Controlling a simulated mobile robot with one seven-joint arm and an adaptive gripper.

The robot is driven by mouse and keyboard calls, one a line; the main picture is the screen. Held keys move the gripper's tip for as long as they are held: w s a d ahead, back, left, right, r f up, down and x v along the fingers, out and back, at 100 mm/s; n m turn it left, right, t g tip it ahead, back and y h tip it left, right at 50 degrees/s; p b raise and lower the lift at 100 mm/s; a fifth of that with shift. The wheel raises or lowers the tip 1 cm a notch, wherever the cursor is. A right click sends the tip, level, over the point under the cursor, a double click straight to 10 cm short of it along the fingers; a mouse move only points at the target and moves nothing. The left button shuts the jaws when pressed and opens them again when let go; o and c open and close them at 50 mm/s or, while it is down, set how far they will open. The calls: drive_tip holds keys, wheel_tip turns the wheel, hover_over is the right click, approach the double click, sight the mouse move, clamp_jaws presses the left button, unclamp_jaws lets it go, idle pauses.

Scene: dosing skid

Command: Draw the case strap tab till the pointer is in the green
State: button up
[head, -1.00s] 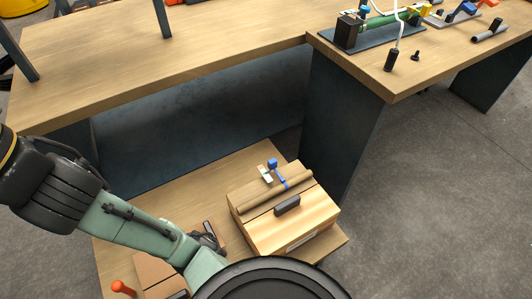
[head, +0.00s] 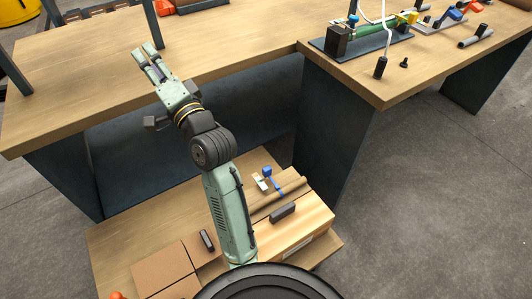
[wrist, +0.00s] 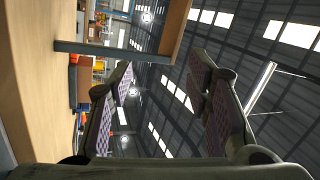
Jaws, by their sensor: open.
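The wooden case (head: 296,232) stands on the low wooden platform, partly hidden behind my arm. A rolled brown bundle lies along its top. A blue strap with a blue tab (head: 267,171) crosses the bundle, beside a small pale plate (head: 260,182) that may be the gauge; its pointer is too small to read. My gripper (head: 151,52) is raised over the upper bench, up and to the left of the case, well away from the strap tab. Its fingers are apart and empty. The wrist view shows the open fingers (wrist: 160,95) with nothing between them.
A dark handle (head: 282,212) sits on the case. Cardboard boxes (head: 163,269) and an orange knob (head: 116,295) are at the lower left. The upper bench (head: 240,50) overhangs the platform (head: 122,235). A green cylinder fixture (head: 375,32) and tools stand at the upper right.

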drive_tip(key=w+d+f+m+g+h, duration=0.1)
drive_tip(key=w+d+f+m+h, duration=0.1)
drive_tip(key=d+f+m, duration=0.3)
drive_tip(key=w+d+f+m+h, duration=0.25)
drive_tip(key=d+f, duration=0.25)
drive_tip(key=f, duration=0.3)
drive_tip(key=m+g+h+p, duration=0.2)
drive_tip(key=m+g, duration=0.2)
drive_tip(key=m, duration=1.1)
approach(268, 169)
drive_tip(key=shift+h, duration=0.25)
drive_tip(key=x, duration=1)
drive_tip(key=shift+a+p, duration=0.35)
clamp_jaws()
